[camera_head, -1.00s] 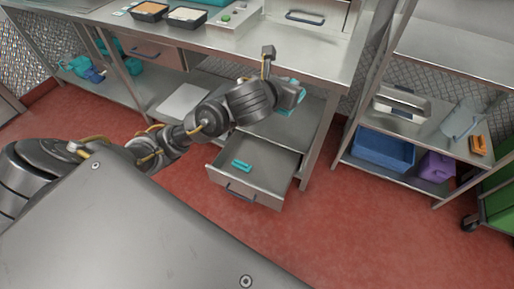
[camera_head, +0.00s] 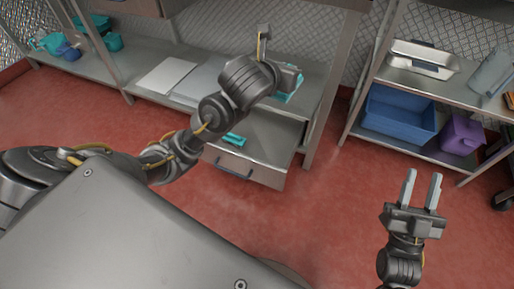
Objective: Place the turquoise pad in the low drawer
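The open low drawer (camera_head: 258,162) is a grey metal box below the lower shelf at the centre. A small turquoise item (camera_head: 234,140) lies inside it, partly hidden by my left arm. Another turquoise piece (camera_head: 289,97), flat-looking, shows under and beside my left gripper (camera_head: 290,80), above the right end of the lower shelf. I cannot tell which of the two is the pad, or whether the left fingers hold the second piece; the wrist hides them. My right gripper (camera_head: 424,174) is open and empty over the red floor at lower right.
The drawer's right side is close to a table leg (camera_head: 321,125). A rack at right holds a metal tray (camera_head: 422,60), a blue bin (camera_head: 398,114) and a purple bin (camera_head: 461,134). A pale board (camera_head: 167,75) lies on the lower shelf. Floor before the drawer is clear.

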